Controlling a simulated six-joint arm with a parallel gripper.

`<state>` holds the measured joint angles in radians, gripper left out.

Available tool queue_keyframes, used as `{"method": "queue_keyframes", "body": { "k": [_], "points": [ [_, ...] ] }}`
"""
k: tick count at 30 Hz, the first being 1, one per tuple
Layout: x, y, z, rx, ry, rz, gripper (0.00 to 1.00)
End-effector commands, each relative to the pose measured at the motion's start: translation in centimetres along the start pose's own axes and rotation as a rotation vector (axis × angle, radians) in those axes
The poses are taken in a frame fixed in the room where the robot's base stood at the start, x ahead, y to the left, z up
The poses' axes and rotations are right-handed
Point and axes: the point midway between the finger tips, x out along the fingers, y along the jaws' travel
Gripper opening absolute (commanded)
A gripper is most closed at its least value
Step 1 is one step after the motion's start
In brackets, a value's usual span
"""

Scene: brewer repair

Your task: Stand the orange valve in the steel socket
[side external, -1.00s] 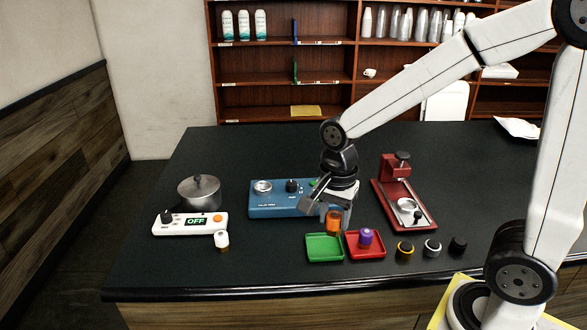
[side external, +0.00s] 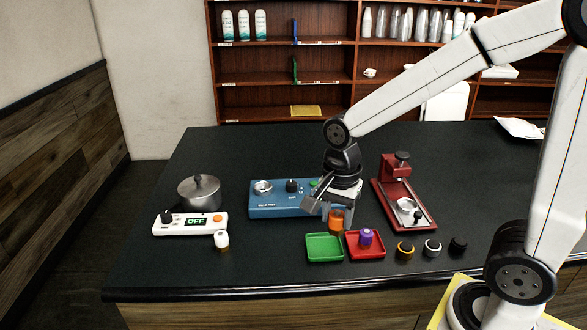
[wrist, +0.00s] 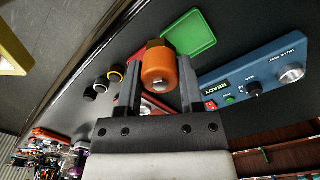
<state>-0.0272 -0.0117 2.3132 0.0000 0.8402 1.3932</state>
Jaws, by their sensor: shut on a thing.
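The orange valve (side external: 336,221) is in my gripper (side external: 338,214), held above the counter behind the green and red trays. In the wrist view the valve (wrist: 158,68) sits between the two fingers of my gripper (wrist: 158,88), with its brown end pointing away. A round steel socket (side external: 263,187) is set in the left end of the blue valve test box (side external: 258,208). The socket also shows at the right in the wrist view (wrist: 291,74). My gripper is to the right of the socket, and the valve is apart from it.
A green tray (side external: 324,258) is empty; a red tray (side external: 378,254) holds a purple-topped valve (side external: 366,238). Several knobs (side external: 405,250) stand at the right. A red press (side external: 389,190) stands behind them. A white heater box (side external: 160,229) and pot (side external: 199,192) are at the left.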

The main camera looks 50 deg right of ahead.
Motion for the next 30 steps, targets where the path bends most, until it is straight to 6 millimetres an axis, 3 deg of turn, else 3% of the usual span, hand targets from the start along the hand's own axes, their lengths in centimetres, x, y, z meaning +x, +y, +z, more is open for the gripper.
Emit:
{"method": "queue_keyframes", "body": {
  "k": [8, 30],
  "points": [
    [-0.7, -3.0, -1.0, 0.000, 0.000, 0.000, 0.00],
    [-1.6, -16.6, -6.9, 0.001, 0.000, 0.001, 0.00]
  ]
}}
